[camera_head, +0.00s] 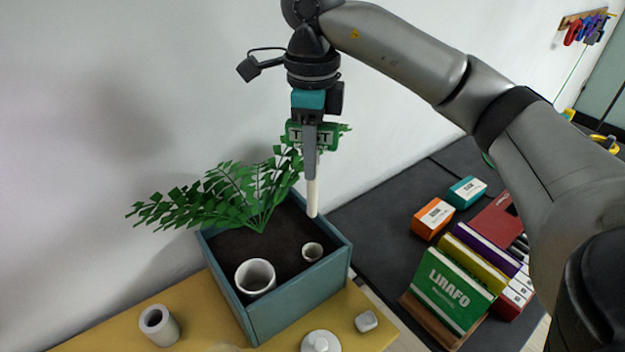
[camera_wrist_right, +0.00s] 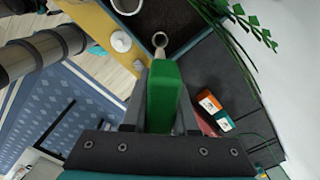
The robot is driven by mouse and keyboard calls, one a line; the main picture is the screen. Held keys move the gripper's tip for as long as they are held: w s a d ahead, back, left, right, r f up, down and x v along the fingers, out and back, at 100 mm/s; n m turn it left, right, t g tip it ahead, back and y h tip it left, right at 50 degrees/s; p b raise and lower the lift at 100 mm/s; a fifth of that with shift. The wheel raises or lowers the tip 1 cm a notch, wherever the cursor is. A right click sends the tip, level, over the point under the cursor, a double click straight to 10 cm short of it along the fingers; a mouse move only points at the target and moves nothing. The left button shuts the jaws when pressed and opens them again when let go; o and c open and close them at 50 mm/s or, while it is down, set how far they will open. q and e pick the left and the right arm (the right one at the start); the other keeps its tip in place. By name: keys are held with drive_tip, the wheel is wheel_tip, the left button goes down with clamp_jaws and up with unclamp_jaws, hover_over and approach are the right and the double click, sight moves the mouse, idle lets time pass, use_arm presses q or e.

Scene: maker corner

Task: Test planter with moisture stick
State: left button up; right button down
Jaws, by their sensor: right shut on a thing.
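My right gripper (camera_head: 311,150) is shut on the green handle of the moisture stick (camera_head: 328,136), marked TEST. The stick hangs upright, and its pale probe points down with the tip at the back right corner of the planter (camera_head: 292,296). I cannot tell whether the tip touches anything. The planter is a blue-green box with dark soil and a leafy green plant (camera_head: 240,192). In the right wrist view the green handle (camera_wrist_right: 163,95) sits between the fingers, with the probe tip near the soil corner. My left gripper is in neither view.
A white cup (camera_head: 255,278) and a small white ring (camera_head: 312,252) stand in the soil. A white cylinder (camera_head: 158,325), a round white piece (camera_head: 320,342) and a small pale block (camera_head: 366,321) lie on the yellow surface. Boxes (camera_head: 450,288) stand at right.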

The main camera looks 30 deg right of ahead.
drive_tip(key=shift+r, duration=0.8)
drive_tip(key=shift+r+p, duration=4.1)
drive_tip(key=shift+r, duration=0.2)
drive_tip(key=shift+f, duration=0.1)
